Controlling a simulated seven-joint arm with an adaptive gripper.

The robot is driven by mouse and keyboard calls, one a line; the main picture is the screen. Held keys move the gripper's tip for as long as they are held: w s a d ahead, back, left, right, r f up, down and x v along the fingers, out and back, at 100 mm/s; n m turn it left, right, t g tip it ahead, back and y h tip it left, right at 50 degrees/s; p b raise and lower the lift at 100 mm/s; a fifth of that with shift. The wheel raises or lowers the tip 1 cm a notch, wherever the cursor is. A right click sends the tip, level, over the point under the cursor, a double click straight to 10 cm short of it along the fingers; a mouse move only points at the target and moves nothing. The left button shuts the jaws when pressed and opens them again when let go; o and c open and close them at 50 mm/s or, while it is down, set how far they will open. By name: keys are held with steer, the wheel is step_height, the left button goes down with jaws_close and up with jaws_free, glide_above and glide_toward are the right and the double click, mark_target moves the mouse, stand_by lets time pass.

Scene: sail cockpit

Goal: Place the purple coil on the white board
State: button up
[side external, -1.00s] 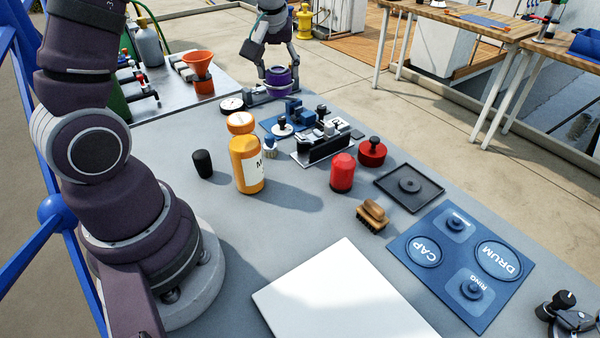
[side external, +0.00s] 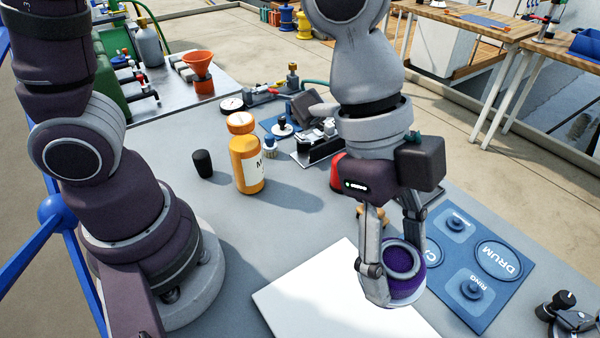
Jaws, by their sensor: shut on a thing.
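The purple coil (side external: 408,283) is between the fingers of my gripper (side external: 396,268), which is shut on it. The coil has a pale ring-shaped top and a pale lower rim. It is over the right part of the white board (side external: 310,294), near the board's right edge. I cannot tell whether the coil touches the board or is slightly above it. The board lies flat on the grey table, and the rest of its visible surface is bare.
A blue labelled tray (side external: 490,262) lies just right of the coil. An orange bottle (side external: 246,160) and a black cylinder (side external: 202,163) stand behind the board. A red item (side external: 337,172) and a brown brush are partly hidden by my arm.

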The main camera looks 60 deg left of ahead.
glide_above(359, 337)
step_height(359, 337, down, 5)
steer(key=shift+r, duration=0.15)
step_height(359, 337, down, 9)
steer(key=shift+r, duration=0.1)
steer(key=o, duration=1.2)
steer(key=shift+o, duration=0.2)
steer(key=w+v, duration=0.1)
steer(key=v, duration=1)
steer(key=a+r+n+t+y, duration=0.2)
steer(key=a+r+n, duration=0.1)
steer(key=a+n, duration=0.5)
steer(key=a+r+n+t+y, duration=0.2)
steer(key=a+r+n, duration=0.2)
steer(key=a+n, duration=0.3)
steer(key=s+a, duration=0.1)
steer(key=a, duration=0.2)
steer(key=shift+a+r+n+t+y, duration=0.15)
steer(key=shift+n+t+y, duration=0.15)
steer(key=shift+n+t, duration=0.1)
